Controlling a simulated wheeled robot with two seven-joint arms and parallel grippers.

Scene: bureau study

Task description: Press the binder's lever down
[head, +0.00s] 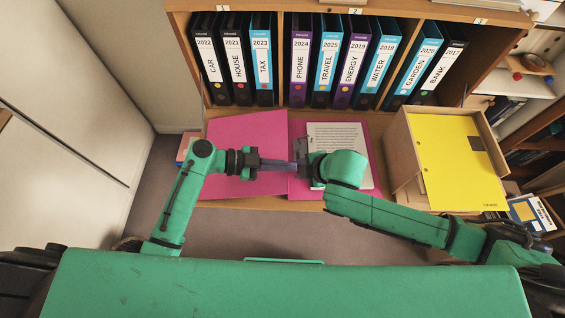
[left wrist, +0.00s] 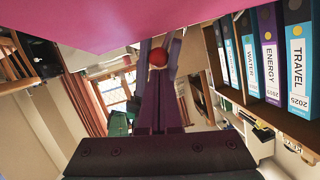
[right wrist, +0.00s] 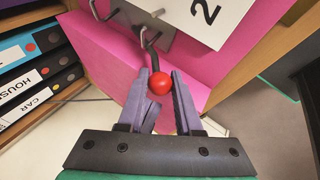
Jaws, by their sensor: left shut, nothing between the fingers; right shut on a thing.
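An open pink binder (head: 245,135) lies on the low wooden surface, with printed sheets (head: 340,137) on its right side. In the right wrist view its lever ends in a red ball (right wrist: 160,83) on a dark stem, near metal prongs (right wrist: 151,38). My right gripper (right wrist: 161,84) is shut on the lever at this ball. My left gripper (head: 298,166) is shut and empty, its fingers pointing right over the binder's middle. The red ball also shows by the left fingertips in the left wrist view (left wrist: 158,57). I cannot tell whether they touch. My right arm hides part of the binder.
A shelf of labelled binders (head: 325,60) stands behind. A wooden box (head: 401,165) with a yellow folder (head: 455,165) stands at the right, close to my right arm. A pale cabinet (head: 60,110) is at the left. Open floor (head: 235,228) lies in front.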

